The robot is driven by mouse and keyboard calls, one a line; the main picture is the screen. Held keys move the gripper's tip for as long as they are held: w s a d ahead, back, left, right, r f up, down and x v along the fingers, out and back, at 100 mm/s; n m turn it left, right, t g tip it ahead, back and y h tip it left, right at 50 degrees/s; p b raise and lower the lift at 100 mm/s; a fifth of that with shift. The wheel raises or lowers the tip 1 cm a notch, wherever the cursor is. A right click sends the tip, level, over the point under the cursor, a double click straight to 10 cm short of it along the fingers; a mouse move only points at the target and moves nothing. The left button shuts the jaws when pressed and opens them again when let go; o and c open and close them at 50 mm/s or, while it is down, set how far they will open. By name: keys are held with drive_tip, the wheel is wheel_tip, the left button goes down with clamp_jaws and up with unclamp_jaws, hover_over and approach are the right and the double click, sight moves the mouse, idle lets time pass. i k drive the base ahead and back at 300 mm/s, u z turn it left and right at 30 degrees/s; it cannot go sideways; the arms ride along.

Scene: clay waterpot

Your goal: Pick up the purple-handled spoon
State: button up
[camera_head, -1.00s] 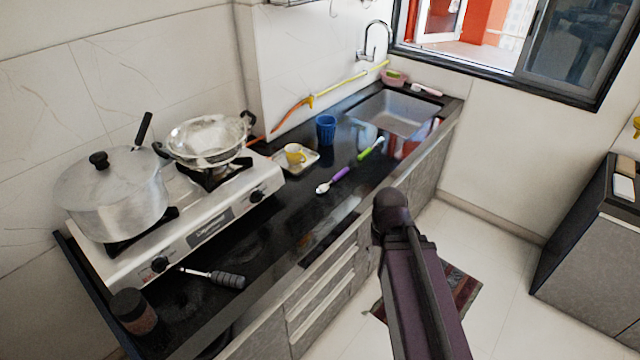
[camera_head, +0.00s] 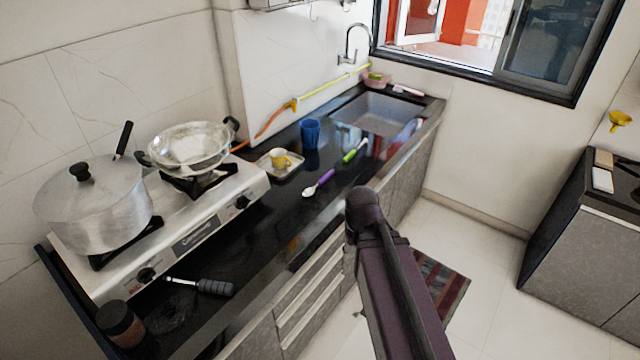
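The purple-handled spoon (camera_head: 325,177) lies on the black counter (camera_head: 262,219), near the counter's front edge and between the stove and the sink. Its pale bowl points to the lower left and its handle to the upper right. My dark arm rises from the bottom of the picture, with its rounded joint in front of the counter's edge, to the lower right of the spoon. My gripper does not show in this view. Nothing covers the spoon.
A green-handled utensil (camera_head: 355,151) lies just beyond the spoon. A blue cup (camera_head: 310,133) and a yellow cup (camera_head: 279,158) on a small tray (camera_head: 294,168) stand behind it. A stove (camera_head: 185,235) with a pot (camera_head: 95,205) is at left. Floor is open at right.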

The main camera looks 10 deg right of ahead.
sight(308, 192)
drive_tip(key=z, duration=0.05)
drive_tip(key=i, duration=0.95)
drive_tip(key=u, duration=0.1)
